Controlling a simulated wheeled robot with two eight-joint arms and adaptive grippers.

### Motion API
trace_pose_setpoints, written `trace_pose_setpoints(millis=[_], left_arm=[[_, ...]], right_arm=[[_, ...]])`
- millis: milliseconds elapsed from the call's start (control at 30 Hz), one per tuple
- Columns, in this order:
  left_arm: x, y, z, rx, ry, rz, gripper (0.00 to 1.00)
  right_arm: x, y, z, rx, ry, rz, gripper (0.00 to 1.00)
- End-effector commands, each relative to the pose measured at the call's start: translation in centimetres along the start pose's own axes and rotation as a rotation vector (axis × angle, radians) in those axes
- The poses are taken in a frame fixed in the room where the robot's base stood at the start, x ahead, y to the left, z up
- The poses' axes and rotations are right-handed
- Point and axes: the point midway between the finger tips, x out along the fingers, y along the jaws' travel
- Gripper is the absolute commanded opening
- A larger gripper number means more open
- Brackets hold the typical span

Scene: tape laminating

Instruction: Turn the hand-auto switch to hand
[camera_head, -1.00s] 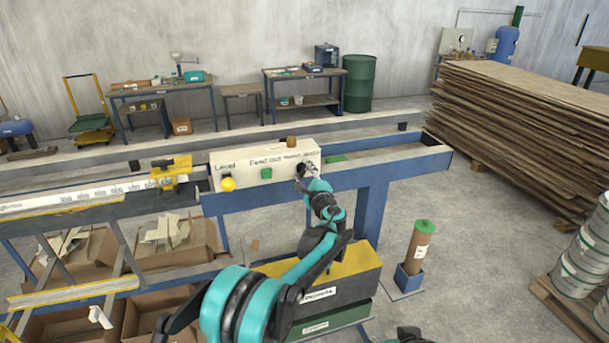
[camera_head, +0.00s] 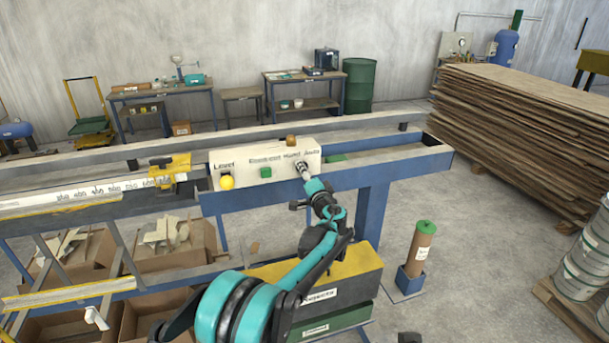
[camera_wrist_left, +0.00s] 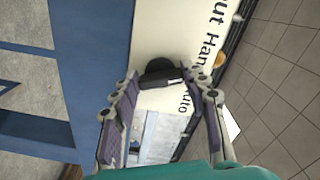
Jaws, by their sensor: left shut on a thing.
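The cream control panel (camera_head: 240,162) stands on the blue machine frame, with printed labels along its top, a yellow button (camera_head: 227,183) and a green button (camera_head: 265,172). My left gripper (camera_head: 303,167) is at the right end of the panel front, under the "Hand Auto" label. In the left wrist view, the black switch knob (camera_wrist_left: 160,68) sits between the tips of my left gripper (camera_wrist_left: 165,82), which is shut on it. The knob is mostly hidden by my gripper in the head view, and its exact pointing is hard to tell. My right gripper is not clearly in view.
An amber lamp (camera_head: 291,140) sits on top of the panel. A yellow-topped rejects box (camera_head: 345,268) is below my left arm. A brown roll with a green top (camera_head: 421,245) stands in a blue holder to the right. Stacked boards (camera_head: 520,130) fill the back right.

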Motion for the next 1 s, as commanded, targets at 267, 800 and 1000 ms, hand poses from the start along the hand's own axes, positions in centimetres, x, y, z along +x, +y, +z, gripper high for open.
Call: trace_pose_setpoints(millis=[267, 800, 1000], left_arm=[[-0.04, 0.22, 0.12, -0.142, -0.002, 0.001, 0.16], [-0.05, 0.27, 0.12, -0.203, -0.003, 0.002, 0.16], [-0.05, 0.27, 0.11, -0.202, -0.003, 0.002, 0.6]], right_arm=[[0.24, 0.0, 0.17, 0.0, 0.0, 0.0, 0.4], [0.3, 0.0, 0.21, 0.0, 0.0, 0.0, 0.4], [0.3, 0.0, 0.21, 0.0, 0.0, 0.0, 0.4]])
